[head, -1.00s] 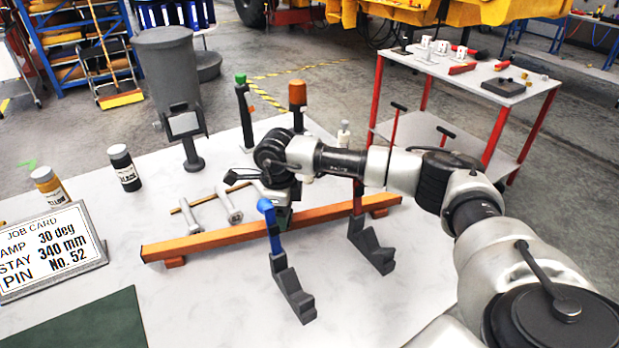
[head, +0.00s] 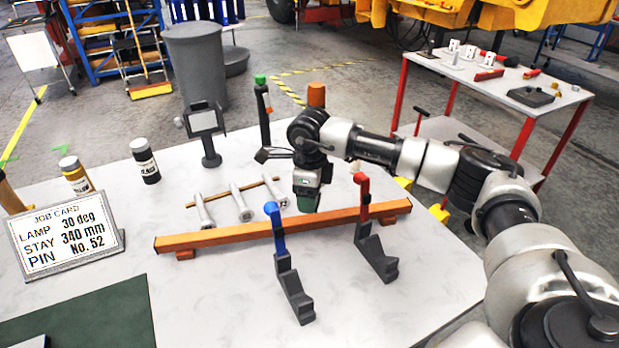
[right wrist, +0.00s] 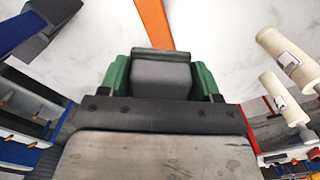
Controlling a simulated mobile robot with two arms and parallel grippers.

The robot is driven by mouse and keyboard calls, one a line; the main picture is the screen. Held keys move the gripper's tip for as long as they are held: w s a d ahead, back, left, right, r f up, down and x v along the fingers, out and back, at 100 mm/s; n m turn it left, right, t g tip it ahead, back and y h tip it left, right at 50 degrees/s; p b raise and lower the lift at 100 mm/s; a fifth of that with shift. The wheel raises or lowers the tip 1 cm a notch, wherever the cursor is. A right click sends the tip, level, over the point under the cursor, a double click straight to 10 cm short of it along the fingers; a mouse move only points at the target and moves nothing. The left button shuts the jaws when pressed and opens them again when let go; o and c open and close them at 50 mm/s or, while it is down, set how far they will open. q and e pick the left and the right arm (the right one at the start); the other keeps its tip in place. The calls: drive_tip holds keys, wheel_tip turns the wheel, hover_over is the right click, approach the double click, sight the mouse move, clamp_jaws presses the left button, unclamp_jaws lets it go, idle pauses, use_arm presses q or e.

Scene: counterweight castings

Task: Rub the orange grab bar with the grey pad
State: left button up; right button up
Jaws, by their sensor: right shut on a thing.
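The orange grab bar (head: 215,238) runs across the table on small feet, its right end farther back. My right gripper (head: 307,196) points down at the bar's far side, near its middle. In the right wrist view its green fingers are shut on the grey pad (right wrist: 161,77). The bar (right wrist: 154,22) runs up to the pad's edge there, and the pad hides the rest. I cannot tell whether pad and bar touch. My left gripper is not in view.
Two dark grey stands, one with a blue lever (head: 275,225) and one with a red lever (head: 362,195), stand at the bar. Pale pins (head: 240,205) lie behind it. A job card (head: 62,240) and bottles (head: 145,162) are at left. The front middle of the table is clear.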

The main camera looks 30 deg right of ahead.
drive_tip(key=shift+d+r+p, duration=0.15)
drive_tip(key=shift+r+p, duration=0.25)
drive_tip(key=shift+r, duration=0.55)
drive_tip(key=shift+r+p, duration=0.3)
drive_tip(key=shift+r, duration=0.3)
drive_tip(key=shift+f, duration=0.1)
